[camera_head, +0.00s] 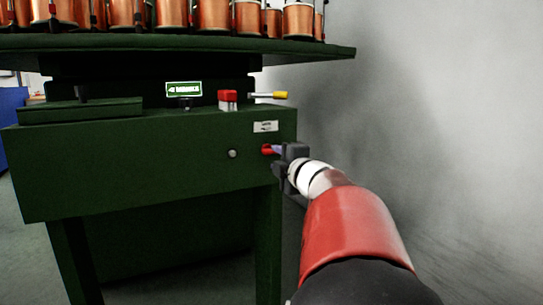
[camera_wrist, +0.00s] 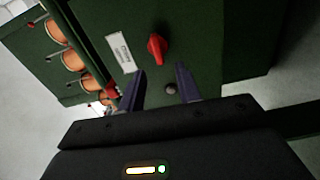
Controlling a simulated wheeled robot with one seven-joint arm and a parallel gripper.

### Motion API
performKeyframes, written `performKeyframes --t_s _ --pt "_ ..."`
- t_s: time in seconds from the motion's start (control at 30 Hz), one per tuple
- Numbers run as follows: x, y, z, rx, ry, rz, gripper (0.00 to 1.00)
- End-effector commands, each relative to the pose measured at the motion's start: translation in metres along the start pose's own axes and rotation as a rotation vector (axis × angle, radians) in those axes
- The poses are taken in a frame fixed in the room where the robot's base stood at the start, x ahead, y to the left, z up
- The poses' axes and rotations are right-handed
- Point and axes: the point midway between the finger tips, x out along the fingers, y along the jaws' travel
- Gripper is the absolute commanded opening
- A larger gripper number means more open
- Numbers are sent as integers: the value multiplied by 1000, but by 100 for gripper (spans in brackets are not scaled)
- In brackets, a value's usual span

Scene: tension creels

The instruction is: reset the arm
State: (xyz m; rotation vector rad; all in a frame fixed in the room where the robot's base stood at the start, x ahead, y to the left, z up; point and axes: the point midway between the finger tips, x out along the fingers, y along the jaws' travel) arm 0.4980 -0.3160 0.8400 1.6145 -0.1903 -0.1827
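My gripper (camera_head: 279,150) is at the front face of the green machine, close to a small red knob (camera_head: 267,149). In the wrist view the red knob (camera_wrist: 157,48) stands out from the green panel beside a white label (camera_wrist: 120,53). In that view my gripper (camera_wrist: 159,70) has its two dark fingers spread apart with nothing between the tips. The knob lies just beyond the fingertips, and no contact shows. My red and white arm reaches in from the lower right of the head view.
The green machine (camera_head: 150,165) carries a shelf with several copper spools (camera_head: 170,14). A grey wall (camera_head: 440,100) stands at right.

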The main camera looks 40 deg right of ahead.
Motion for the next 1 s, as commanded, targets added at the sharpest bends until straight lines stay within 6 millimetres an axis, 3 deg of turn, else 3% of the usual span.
performKeyframes --t_s 0.2,0.77,0.87,1.0 --pt "-19 0 0 1 0 0 34" --pt "-19 0 -1 4 -1 0 34" --pt "-21 5 -8 54 -24 8 34" --pt "-36 13 -36 285 -128 5 34"
